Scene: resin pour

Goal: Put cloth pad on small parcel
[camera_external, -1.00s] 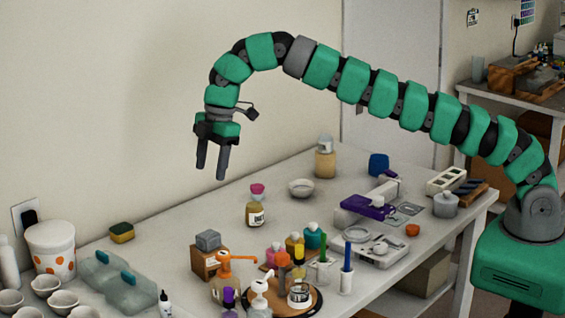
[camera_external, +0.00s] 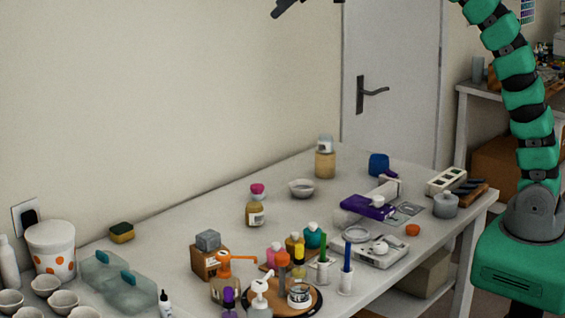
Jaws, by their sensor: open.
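A grey block-like pad (camera_external: 208,240), which looks like the cloth pad, rests on top of a small brown box (camera_external: 207,263), which looks like the small parcel. Both stand on the table at the front middle, left of the orange-topped pump bottle. The pad sits on the box's upper face and touches nothing else that I can see. My gripper (camera_external: 292,6) shows only as dark fingers at the top edge of the picture, high above the table and far from the pad and box. It is open with nothing seen in it; the rest is cut off.
Pump bottles (camera_external: 226,288) and a round wooden tray (camera_external: 318,299) crowd the right of the box. The table's back middle is mostly free.

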